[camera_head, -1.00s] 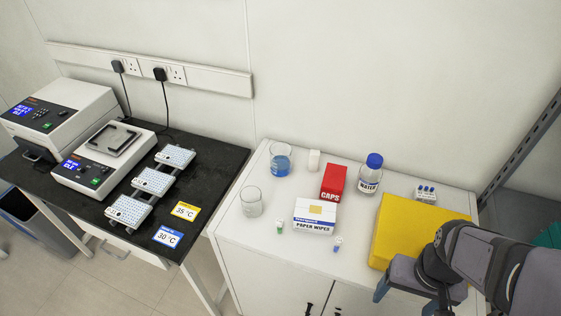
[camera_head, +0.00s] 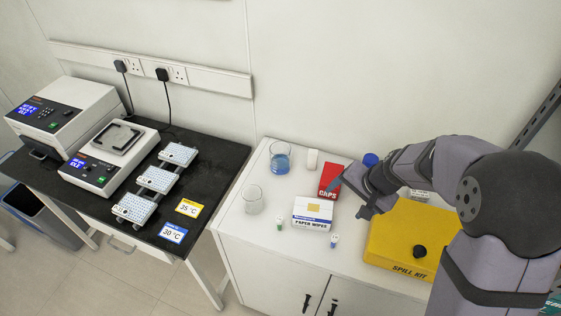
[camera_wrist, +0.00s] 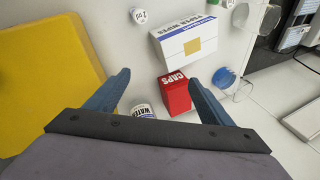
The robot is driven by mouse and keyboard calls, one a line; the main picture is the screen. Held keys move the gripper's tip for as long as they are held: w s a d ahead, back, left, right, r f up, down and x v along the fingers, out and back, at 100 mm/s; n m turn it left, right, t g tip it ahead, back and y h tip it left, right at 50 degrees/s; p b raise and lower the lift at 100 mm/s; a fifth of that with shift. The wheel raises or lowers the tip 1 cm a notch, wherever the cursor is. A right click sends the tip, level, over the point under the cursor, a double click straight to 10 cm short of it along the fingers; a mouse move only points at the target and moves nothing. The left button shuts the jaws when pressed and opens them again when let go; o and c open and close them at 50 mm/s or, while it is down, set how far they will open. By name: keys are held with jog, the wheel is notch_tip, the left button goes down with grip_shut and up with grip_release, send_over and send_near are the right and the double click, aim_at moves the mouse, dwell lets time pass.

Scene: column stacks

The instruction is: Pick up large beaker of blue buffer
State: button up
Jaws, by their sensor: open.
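The large beaker of blue buffer (camera_head: 280,158) stands upright at the back left of the white cabinet top. It is clear glass with blue liquid in its lower part. In the wrist view the beaker (camera_wrist: 225,78) shows at the right, beyond the right finger. My gripper (camera_head: 345,192) is above the cabinet, to the right of the beaker and apart from it, by the red caps box. In the wrist view my gripper (camera_wrist: 160,95) has its fingers spread wide, with nothing held between them.
The red caps box (camera_head: 328,180) and paper wipes box (camera_head: 312,214) stand between my gripper and the beakers. An empty-looking beaker (camera_head: 253,199) stands in front of the blue one. The water bottle (camera_head: 371,159) is partly hidden by my arm. A yellow spill kit (camera_head: 400,235) lies right.

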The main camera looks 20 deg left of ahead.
jog(key=w+a+f+n+t+b, duration=0.1)
jog(key=w+a+n+t+b, duration=0.45)
jog(key=w+a, duration=0.5)
jog(key=r+n+t+y+b, duration=0.1)
jog(key=n+t+y+b, duration=0.15)
jog(key=t+b, duration=0.3)
send_over(280, 151)
jog(key=s, duration=0.2)
jog(key=shift+h, duration=0.35)
jog(key=shift+d+f+b, duration=0.2)
jog(key=shift+d+f, duration=0.05)
jog(key=shift+f, duration=0.9)
jog(key=shift+d+f+b, duration=0.15)
jog(key=shift+d+f, duration=0.1)
jog(key=shift+f, duration=0.9)
notch_tip(280, 151, down, 3)
jog(key=shift+r+g, duration=0.2)
jog(key=shift+g, duration=0.1)
jog(key=shift+p+x, duration=0.65)
jog(key=shift+x, duration=0.2)
jog(key=shift+w+a+f, duration=0.1)
jog(key=shift+w+a, duration=0.15)
jog(key=shift+w, duration=0.35)
jog(key=shift+c, duration=0.3)
jog(key=c, duration=1.2)
